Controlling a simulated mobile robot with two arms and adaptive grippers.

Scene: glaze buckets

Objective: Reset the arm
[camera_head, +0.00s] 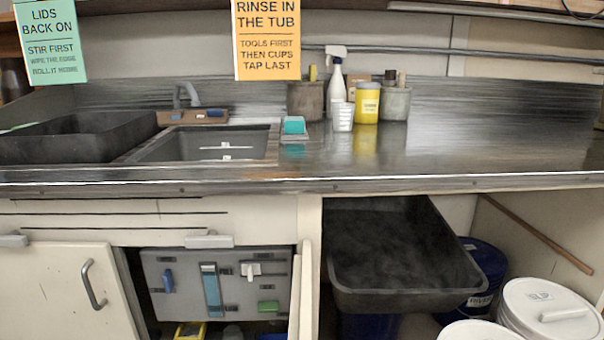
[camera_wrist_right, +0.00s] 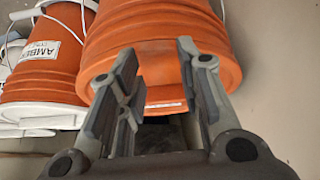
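My right gripper (camera_wrist_right: 157,58) shows only in the right wrist view. Its two fingers are spread apart and I see nothing held between them. A large orange bucket (camera_wrist_right: 215,50) is just beyond the fingertips; I cannot tell whether they touch it. A second orange bucket (camera_wrist_right: 40,88) with a white label reading "AMBER" and a white rim is to the left. Neither of my arms shows in the head view, and my left gripper is not in view.
A steel counter (camera_head: 450,150) holds a sink (camera_head: 200,146), a black tub (camera_head: 75,138), a spray bottle (camera_head: 336,90) and a yellow jar (camera_head: 367,103). Below, a dark tub (camera_head: 400,275) juts out near white-lidded buckets (camera_head: 548,308). A cabinet door (camera_head: 300,300) stands open.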

